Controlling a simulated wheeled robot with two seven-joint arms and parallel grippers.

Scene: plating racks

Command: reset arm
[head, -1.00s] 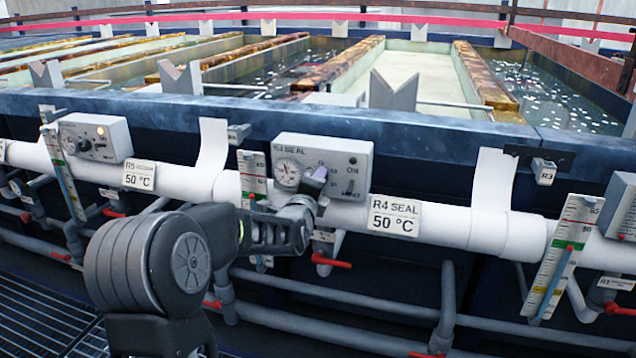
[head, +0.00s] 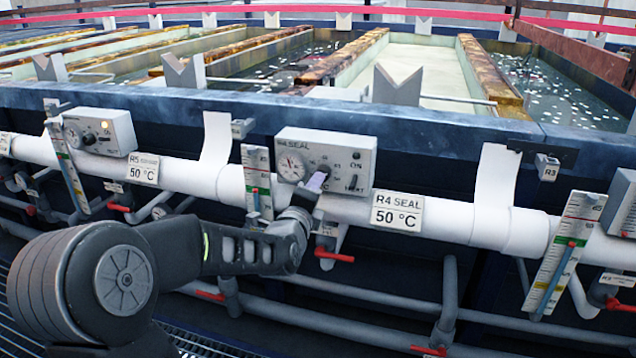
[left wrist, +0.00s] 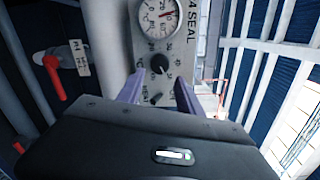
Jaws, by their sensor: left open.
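My left arm comes in from the left in the head view. Its gripper (head: 315,184) is at the lower front of the R4 SEAL control box (head: 327,160), a grey box with a round dial gauge, a dark knob and a switch marked HEAT. In the left wrist view the two purple fingers of the left gripper (left wrist: 158,88) stand apart, open, with the box's black knob (left wrist: 159,64) beyond and between them. I cannot tell whether a finger touches the box. The gauge (left wrist: 158,17) is above the knob. My right gripper is not in view.
A white pipe (head: 463,216) runs behind the arm, with a R4 SEAL 50 °C sign (head: 397,212). Red-handled valves (head: 334,255) and thermometers (head: 566,250) are on either side. Open tanks lie behind the blue tank edge (head: 440,122). Another control box (head: 99,131) is at the left.

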